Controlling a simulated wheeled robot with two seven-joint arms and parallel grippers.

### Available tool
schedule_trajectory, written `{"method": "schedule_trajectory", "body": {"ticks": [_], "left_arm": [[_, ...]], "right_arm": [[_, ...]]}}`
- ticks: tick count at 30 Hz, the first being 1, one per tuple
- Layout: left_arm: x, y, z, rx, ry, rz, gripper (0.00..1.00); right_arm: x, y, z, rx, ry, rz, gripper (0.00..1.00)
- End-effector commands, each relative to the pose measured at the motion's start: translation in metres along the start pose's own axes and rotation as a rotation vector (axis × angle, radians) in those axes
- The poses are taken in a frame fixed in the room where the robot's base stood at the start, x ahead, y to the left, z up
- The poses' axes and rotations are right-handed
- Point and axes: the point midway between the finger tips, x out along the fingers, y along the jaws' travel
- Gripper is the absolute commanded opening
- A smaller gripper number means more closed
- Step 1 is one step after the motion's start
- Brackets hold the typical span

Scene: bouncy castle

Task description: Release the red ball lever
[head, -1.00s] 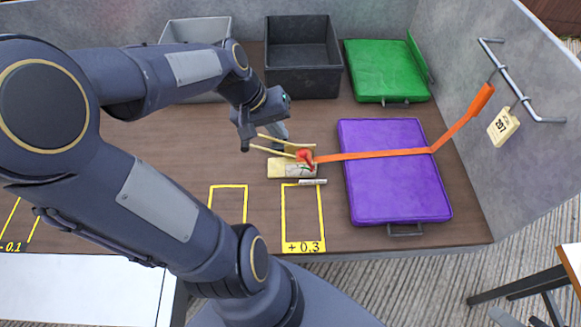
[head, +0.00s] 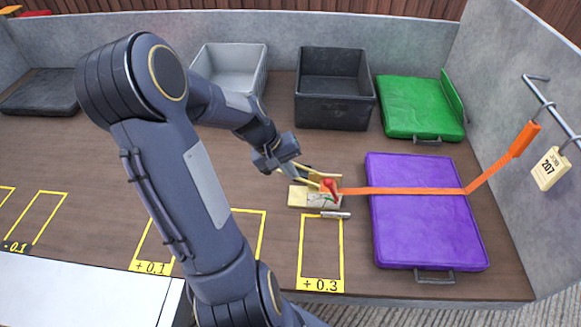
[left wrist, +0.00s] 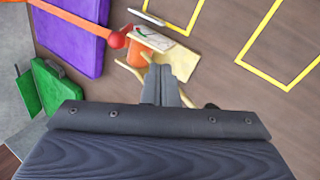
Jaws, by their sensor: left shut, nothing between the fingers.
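The red ball (head: 328,184) of the lever sits at the right end of a pale yellow block (head: 303,197), beside an orange part and yellow prongs. The left wrist view also shows the red ball (left wrist: 117,40), at the end of an orange strap, and the block (left wrist: 180,62). My left gripper (head: 292,171) is shut and empty, just left of and behind the ball, by the prongs. In the left wrist view its closed fingers (left wrist: 165,82) point toward the block, apart from the ball. Whether they touch a prong I cannot tell. My right gripper is not in view.
A green pad (head: 418,105), a black bin (head: 333,95) and a grey bin (head: 235,70) stand behind. Yellow outlines mark the front of the table.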

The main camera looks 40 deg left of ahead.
Motion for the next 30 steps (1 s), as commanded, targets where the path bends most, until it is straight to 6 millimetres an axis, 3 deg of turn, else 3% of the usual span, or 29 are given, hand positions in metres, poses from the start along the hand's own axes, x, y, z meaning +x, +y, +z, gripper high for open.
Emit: {"method": "schedule_trajectory", "body": {"ticks": [1,8,15,30], "left_arm": [[0.016,-0.001,0.001,0.001,-0.006,0.001,0.00],[0.064,-0.001,0.001,0.000,-0.005,0.002,0.00],[0.068,0.032,0.003,0.005,0.000,0.001,0.00],[0.069,0.039,0.004,0.001,0.000,0.000,0.00]], "right_arm": [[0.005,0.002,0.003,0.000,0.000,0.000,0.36],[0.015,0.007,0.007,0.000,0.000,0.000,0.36],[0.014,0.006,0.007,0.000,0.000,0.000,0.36],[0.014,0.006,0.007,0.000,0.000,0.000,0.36]]}}
